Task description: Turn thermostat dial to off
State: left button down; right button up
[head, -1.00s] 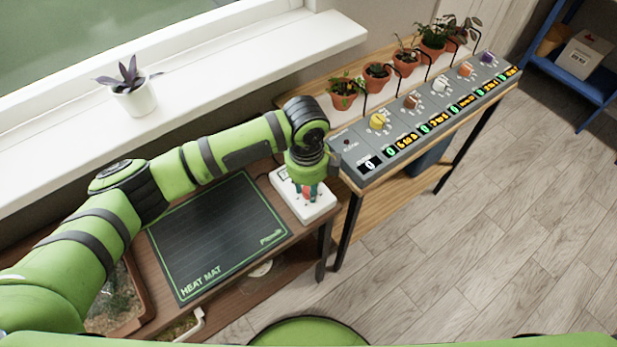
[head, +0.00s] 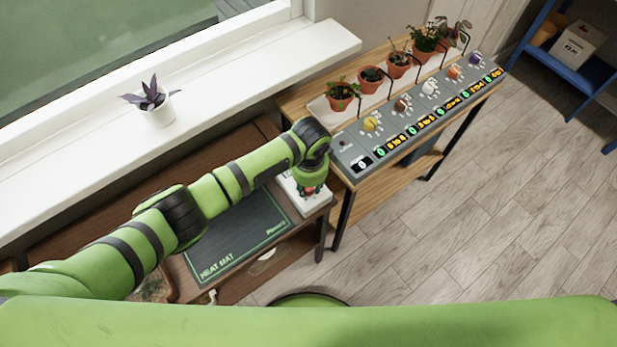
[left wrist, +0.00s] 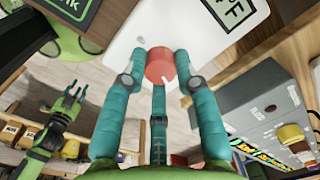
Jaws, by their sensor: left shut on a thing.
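The white thermostat box (head: 312,204) sits at the right end of the brown bench, beside the heat mat (head: 240,232). In the head view my left gripper (head: 308,190) points down onto it and mostly hides the dial. In the left wrist view the round red dial (left wrist: 160,66) sits between the teal fingers of my left gripper (left wrist: 160,72), which is shut on it. A small white mark shows on the dial's lower edge. A dark-framed label, partly cut off and ending in "FF", shows on the white face (left wrist: 203,48). My right gripper (left wrist: 72,102) hangs apart at the left, fingers spread.
A grey control panel (head: 345,170) with several coloured knobs stands right of the thermostat, on a wooden table with potted plants (head: 342,95). A white-potted plant (head: 158,108) stands on the windowsill. The floor (head: 450,240) at the right is clear.

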pick_arm(q)
jog(key=n+p, duration=0.2)
jog(key=n, duration=0.1)
jog(key=shift+s+d+r+n, duration=0.1)
jog(key=shift+n, duration=0.2)
jog(key=shift+n+p, duration=0.7)
jog(key=shift+n, duration=0.7)
jog(key=c, duration=0.9)
grip_release()
jog(key=shift+w, duration=0.2)
jog(key=shift+c, duration=0.2)
notch_tip(320, 180, up, 12)
jog(key=shift+s+d, duration=0.15)
jog(key=shift+s, duration=0.05)
